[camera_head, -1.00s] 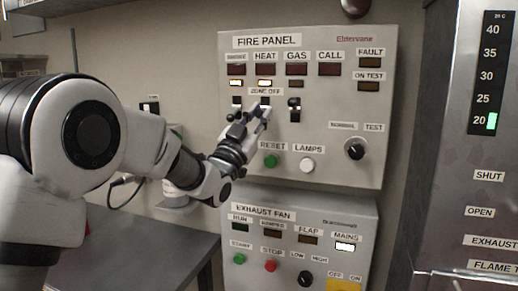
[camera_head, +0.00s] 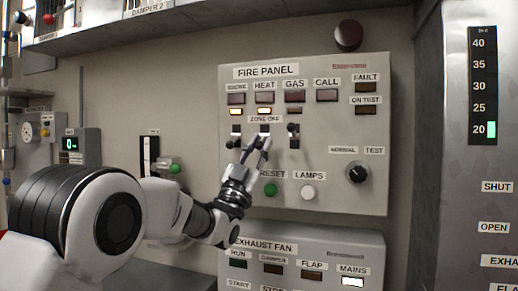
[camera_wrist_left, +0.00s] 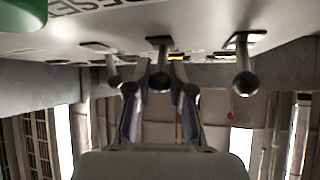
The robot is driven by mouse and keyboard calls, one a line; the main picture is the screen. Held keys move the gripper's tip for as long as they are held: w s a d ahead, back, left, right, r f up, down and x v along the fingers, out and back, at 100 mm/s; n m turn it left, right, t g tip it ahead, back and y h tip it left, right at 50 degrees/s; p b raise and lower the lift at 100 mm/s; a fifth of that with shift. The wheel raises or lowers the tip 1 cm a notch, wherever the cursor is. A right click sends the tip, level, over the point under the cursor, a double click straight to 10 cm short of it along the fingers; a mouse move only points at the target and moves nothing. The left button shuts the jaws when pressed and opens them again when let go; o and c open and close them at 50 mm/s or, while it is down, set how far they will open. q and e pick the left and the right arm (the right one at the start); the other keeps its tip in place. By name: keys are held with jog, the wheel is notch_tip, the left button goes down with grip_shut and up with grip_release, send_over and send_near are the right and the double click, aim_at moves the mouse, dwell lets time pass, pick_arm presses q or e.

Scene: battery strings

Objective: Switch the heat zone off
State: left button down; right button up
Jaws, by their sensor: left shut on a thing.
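The fire panel (camera_head: 335,190) is a grey box on the wall with a ZONE OFF row of three black toggle switches. The heat switch (camera_head: 264,128) is the middle one, below the HEAT label. My left gripper (camera_head: 261,143) reaches it from below and is shut on its lever. In the left wrist view the middle lever (camera_wrist_left: 160,78) lies between my two fingers (camera_wrist_left: 160,95). The smoke switch (camera_head: 236,130) and gas switch (camera_head: 294,130) stand free on either side. The small lamps under SMOKE (camera_head: 236,111) and HEAT (camera_head: 264,112) glow; the gas lamp looks dark. My right gripper is not in view.
The green reset button (camera_head: 270,190) and white lamps button (camera_head: 308,192) sit just below my gripper. A black knob (camera_head: 357,173) is at the right. The exhaust fan panel (camera_head: 365,250) is underneath. A shelf (camera_head: 170,25) runs above at the left.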

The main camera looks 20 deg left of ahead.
pick_arm(q)
jog(key=c, duration=1)
grip_release()
jog(key=v, duration=1.2)
